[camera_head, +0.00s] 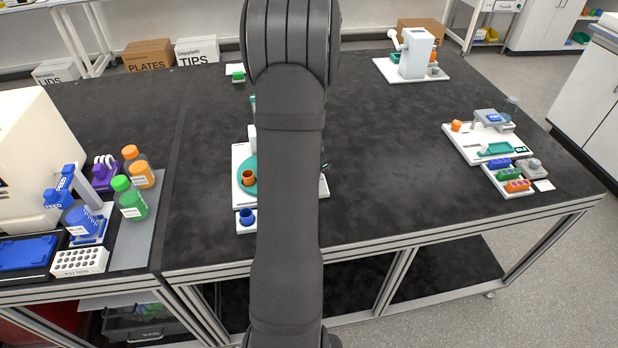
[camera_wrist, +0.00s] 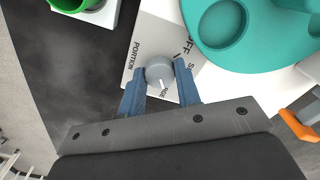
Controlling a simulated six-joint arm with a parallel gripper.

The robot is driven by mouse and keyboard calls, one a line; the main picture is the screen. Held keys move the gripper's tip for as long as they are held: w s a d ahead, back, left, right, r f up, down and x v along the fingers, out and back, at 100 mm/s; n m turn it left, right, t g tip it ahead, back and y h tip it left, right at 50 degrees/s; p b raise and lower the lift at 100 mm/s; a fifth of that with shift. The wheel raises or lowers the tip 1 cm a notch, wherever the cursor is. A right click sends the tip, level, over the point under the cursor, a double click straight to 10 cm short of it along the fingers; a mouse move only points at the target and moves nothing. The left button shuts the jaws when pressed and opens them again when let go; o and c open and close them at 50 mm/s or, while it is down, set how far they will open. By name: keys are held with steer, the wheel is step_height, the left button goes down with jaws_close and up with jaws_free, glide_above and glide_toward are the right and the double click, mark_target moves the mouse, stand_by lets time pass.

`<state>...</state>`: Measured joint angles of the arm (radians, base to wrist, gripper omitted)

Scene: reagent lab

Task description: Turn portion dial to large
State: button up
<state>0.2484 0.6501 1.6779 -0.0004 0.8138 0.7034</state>
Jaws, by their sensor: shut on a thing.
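The portion dial (camera_wrist: 158,72) is a round grey knob with a white pointer line, on a white panel (camera_wrist: 150,32) printed "PORTION", "OFF" and other partly hidden size words. In the wrist view, the pointer faces down, toward my gripper and the partly covered word ending in "RGE". My gripper (camera_wrist: 160,76) has its two blue fingers shut on the knob's sides. In the head view my arm hides the dial and my gripper. There, the white machine base (camera_head: 237,158) and its teal disc (camera_head: 247,188) show beside my arm.
An orange cup (camera_head: 249,178) stands on the teal disc, and a blue cup (camera_head: 246,218) stands at the base's front. Bottles (camera_head: 132,200) and a rack (camera_head: 80,262) are at left. Other stations (camera_head: 490,140) stand at right.

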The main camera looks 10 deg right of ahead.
stand_by(0.3)
steer(key=o, duration=1)
steer(key=shift+c, duration=0.2)
step_height(320, 180, up, 18)
steer(key=shift+f, duration=0.25)
step_height(320, 180, down, 18)
steer(key=shift+r, duration=0.2)
steer(key=shift+r, duration=0.1)
